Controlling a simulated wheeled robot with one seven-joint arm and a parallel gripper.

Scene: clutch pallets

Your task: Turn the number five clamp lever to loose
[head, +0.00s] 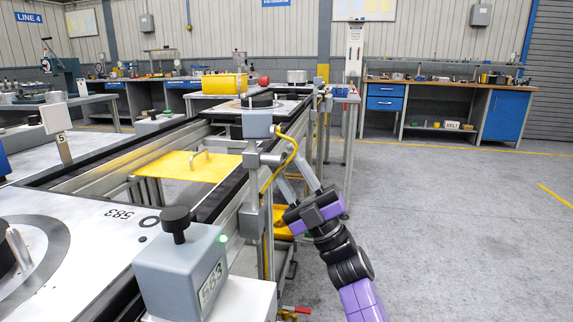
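My gripper (291,168) is in the middle of the head view, on the aisle side of the conveyor. Its two grey fingers point up and away and stand apart, with nothing seen between them. They are close to the conveyor's side rail and a yellow cable. A small red-handled lever (297,309) on brass fittings shows low at the bottom edge, partly cut off. I cannot tell which part is the number five clamp lever or how it is set.
A grey box marked 583 (182,275) with a black knob stands in front. A white pallet (85,225) lies beside it on the conveyor (70,180). A yellow plate with a handle (185,168) spans the frame beyond. The floor (450,230) to the right is clear.

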